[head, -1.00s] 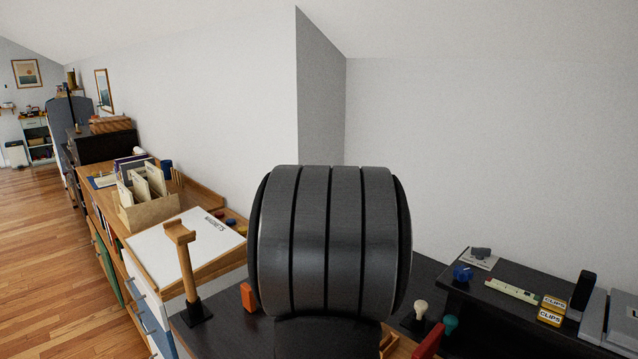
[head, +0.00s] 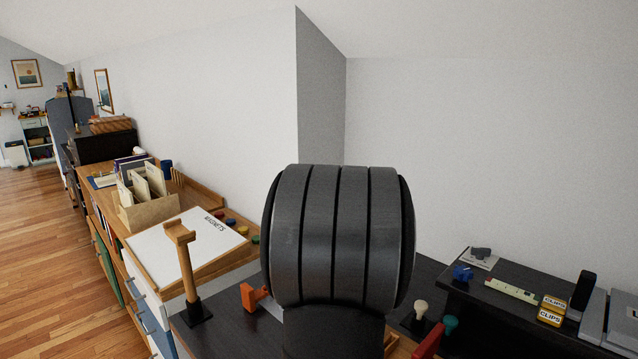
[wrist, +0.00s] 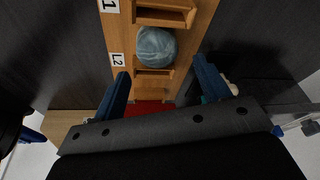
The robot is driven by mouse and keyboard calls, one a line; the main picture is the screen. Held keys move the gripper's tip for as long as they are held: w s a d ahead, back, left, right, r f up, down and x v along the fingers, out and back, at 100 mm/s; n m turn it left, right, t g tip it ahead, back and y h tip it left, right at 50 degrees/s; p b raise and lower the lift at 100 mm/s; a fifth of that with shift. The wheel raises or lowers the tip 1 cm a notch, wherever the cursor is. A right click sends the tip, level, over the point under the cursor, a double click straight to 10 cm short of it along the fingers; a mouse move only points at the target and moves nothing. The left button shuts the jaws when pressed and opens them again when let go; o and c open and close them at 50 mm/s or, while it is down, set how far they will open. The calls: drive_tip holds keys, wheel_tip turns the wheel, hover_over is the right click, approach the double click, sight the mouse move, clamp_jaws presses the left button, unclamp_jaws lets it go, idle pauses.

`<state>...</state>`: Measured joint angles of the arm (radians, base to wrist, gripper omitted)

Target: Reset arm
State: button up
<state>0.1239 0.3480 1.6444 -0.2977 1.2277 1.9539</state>
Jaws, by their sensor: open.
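My gripper (wrist: 162,66) shows in the wrist view with its two blue fingers wide apart. A grey-blue ball (wrist: 156,47) lies in a wooden rack (wrist: 202,22), beside the label L2 (wrist: 117,60). It appears beyond and between the fingertips, and I see no finger touching it. A label L1 (wrist: 110,5) is further up the rack. In the head view my own dark arm covers the middle of the desk and hides the gripper and most of the rack.
A wooden post (head: 185,262) on a black base stands left of my arm, near a white MAGNETS board (head: 188,244). An orange object (head: 252,296) lies close to the arm. Right are a cream-knobbed stamp (head: 420,309), a teal knob (head: 450,324) and a dark shelf (head: 503,305) with clip boxes (head: 551,311).

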wheel_tip(320, 180, up, 6)
drive_tip(key=r, duration=0.1)
drive_tip(key=w+d+r+n, duration=0.1)
drive_tip(key=w+d+r, duration=0.1)
drive_tip(key=w+d, duration=0.45)
drive_tip(key=w+d+r+n, duration=0.1)
drive_tip(key=w+d+r, duration=0.2)
drive_tip(key=d, duration=0.7)
drive_tip(key=d+r+n, duration=0.1)
drive_tip(key=d+r, duration=0.1)
drive_tip(key=d, duration=0.9)
drive_tip(key=s+d+r+n+t, duration=0.1)
drive_tip(key=d+r, duration=0.1)
drive_tip(key=d, duration=1)
drive_tip(key=shift+d+n, duration=0.25)
drive_tip(key=shift+n, duration=0.05)
drive_tip(key=o, duration=0.7)
drive_tip(key=w+a+r+n+t, duration=0.2)
drive_tip(key=a+r+n, duration=0.25)
drive_tip(key=a, duration=0.25)
drive_tip(key=w+a+r+n+t, duration=0.1)
drive_tip(key=w+a+r+n, duration=0.15)
drive_tip(key=a+n, duration=0.3)
drive_tip(key=shift+m, duration=0.5)
drive_tip(key=x, duration=0.9)
drive_tip(key=shift+s+a+f, duration=0.1)
drive_tip(key=shift+s+f, duration=0.15)
drive_tip(key=shift+s, duration=0.05)
